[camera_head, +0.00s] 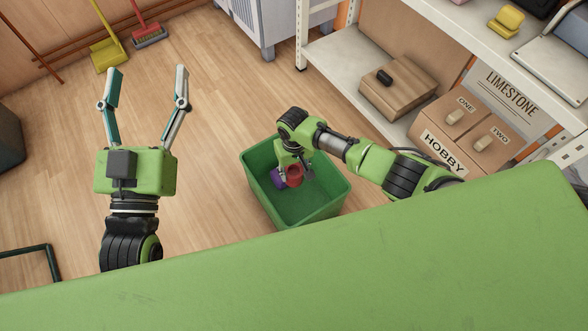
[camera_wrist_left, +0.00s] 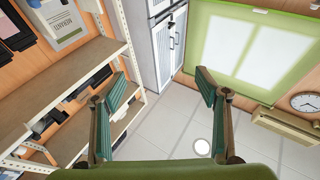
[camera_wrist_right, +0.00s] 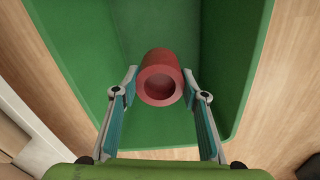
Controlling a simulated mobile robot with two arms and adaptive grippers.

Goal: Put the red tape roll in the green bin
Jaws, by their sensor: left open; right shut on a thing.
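The red tape roll (camera_head: 294,179) is held by my right gripper (camera_head: 293,166) inside the opening of the green bin (camera_head: 333,197). In the right wrist view the roll (camera_wrist_right: 160,80) sits between the fingertips of my right gripper (camera_wrist_right: 160,74), its round hole facing the camera. The green bin (camera_wrist_right: 70,50) surrounds it there; whether the roll touches the bin floor I cannot tell. My left gripper (camera_head: 148,76) is open and empty, raised left of the bin. It also shows open in the left wrist view (camera_wrist_left: 162,82).
Shelves with a cardboard box (camera_head: 398,88) and drawers marked HOBBY (camera_head: 444,140) stand at right. A yellow dustpan (camera_head: 108,55) and a red brush (camera_head: 149,36) are at the back wall.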

